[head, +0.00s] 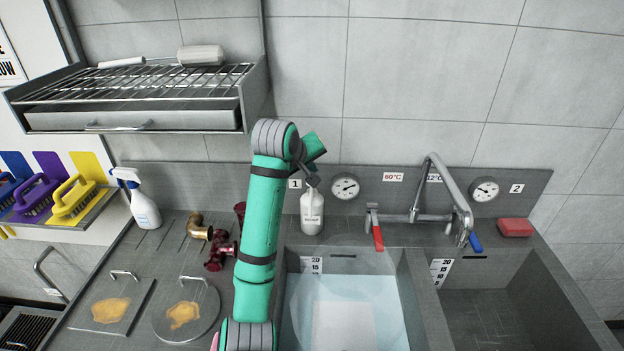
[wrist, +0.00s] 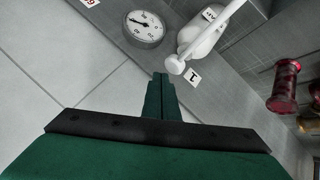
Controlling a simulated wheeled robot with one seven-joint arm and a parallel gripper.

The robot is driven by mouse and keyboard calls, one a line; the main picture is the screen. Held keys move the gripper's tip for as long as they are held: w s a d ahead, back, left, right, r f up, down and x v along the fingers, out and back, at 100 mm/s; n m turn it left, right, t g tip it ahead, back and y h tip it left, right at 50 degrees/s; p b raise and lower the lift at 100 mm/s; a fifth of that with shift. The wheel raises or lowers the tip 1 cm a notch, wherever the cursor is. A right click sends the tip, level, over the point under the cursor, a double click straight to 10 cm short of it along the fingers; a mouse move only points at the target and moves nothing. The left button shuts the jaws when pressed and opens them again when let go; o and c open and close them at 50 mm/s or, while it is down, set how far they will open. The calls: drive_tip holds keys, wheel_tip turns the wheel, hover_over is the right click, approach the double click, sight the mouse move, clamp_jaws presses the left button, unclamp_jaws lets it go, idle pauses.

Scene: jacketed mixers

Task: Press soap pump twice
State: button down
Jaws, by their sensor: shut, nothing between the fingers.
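The soap pump is a white bottle (head: 312,212) with a label, upright on the steel counter behind the left basin. In the wrist view, the bottle (wrist: 202,36) appears upside down, with its round pale pump head (wrist: 175,64) toward me. My gripper (wrist: 160,77) is shut and empty. Its green fingertips are close beside the pump head in that picture; I cannot tell whether they touch it. In the head view, my arm reaches up from below and bends over the bottle. The fingertips and pump top are hard to make out there.
A round gauge (head: 344,187) is on the wall panel right of the bottle. A faucet (head: 440,200) with a red lever (head: 377,237) stands farther right. A dark red valve fitting (head: 219,251) and a spray bottle (head: 140,203) stand left. A water-filled basin (head: 345,305) lies in front.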

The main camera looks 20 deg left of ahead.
drive_tip(key=shift+f, duration=0.15)
drive_tip(key=shift+f, duration=0.3)
drive_tip(key=shift+f, duration=1)
idle(1.3)
drive_tip(key=shift+r, duration=1.4)
drive_tip(key=shift+r, duration=0.15)
drive_tip(key=shift+r, duration=2.4)
